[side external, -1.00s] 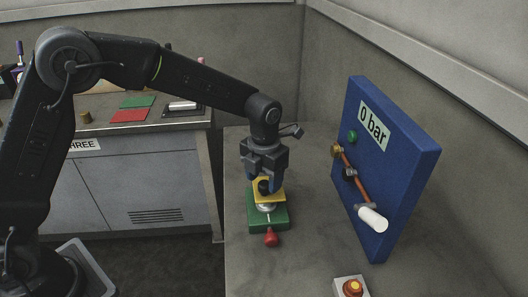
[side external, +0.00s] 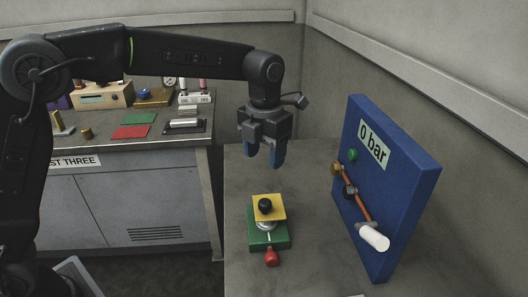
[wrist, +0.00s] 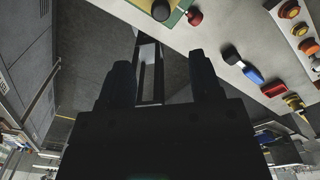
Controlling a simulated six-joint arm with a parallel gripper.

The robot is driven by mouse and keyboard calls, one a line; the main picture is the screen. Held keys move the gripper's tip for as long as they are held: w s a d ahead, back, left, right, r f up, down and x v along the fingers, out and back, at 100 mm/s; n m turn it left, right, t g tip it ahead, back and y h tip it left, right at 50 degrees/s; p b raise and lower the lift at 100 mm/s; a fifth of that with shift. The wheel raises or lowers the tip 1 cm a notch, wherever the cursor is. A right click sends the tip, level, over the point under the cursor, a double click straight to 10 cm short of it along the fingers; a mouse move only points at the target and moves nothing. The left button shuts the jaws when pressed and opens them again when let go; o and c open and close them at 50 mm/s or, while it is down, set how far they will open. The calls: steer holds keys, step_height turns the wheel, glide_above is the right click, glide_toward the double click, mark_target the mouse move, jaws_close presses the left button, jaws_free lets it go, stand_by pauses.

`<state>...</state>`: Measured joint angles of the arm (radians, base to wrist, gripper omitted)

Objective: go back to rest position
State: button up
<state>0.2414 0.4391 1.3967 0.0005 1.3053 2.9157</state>
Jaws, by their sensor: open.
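My gripper (side external: 264,160) hangs in the air above the bench, jaws apart and pointing down, with nothing between its blue fingertips. It also shows dark in the wrist view (wrist: 161,78), with a clear gap between the fingers. Below it in the side view is a green fixture (side external: 259,241) with a yellow plate (side external: 273,212), a black knob (side external: 265,205) on top and a red-ended handle (side external: 271,257) at the front. The gripper is clear of the fixture.
A blue panel (side external: 408,170) marked "0 bar" stands on the right, with a copper-coloured pipe and a white cylinder (side external: 374,237). A second bench (side external: 100,148) at the left back holds a green mat, a red mat and several devices. Air around the gripper is free.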

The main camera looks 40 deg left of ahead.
steer(key=s+a+r+n+t, duration=0.1)
steer(key=s+a+r+n, duration=0.2)
steer(key=s+n, duration=0.4)
steer(key=s+a+r+n+t, duration=0.2)
steer(key=s+a+r+n, duration=0.15)
steer(key=n, duration=0.55)
steer(key=s+a+f+n+t, duration=0.1)
steer(key=s+a+f+n, duration=0.1)
steer(key=s+n, duration=0.5)
steer(key=s+a+f+n+t, duration=0.1)
steer(key=s+a+f+n, duration=0.1)
steer(key=s+n, duration=0.5)
steer(key=n, duration=0.6)
steer(key=shift+s+a+t, duration=0.2)
steer(key=shift+a+t, duration=0.1)
steer(key=shift+a, duration=0.05)
steer(key=shift+f, duration=0.1)
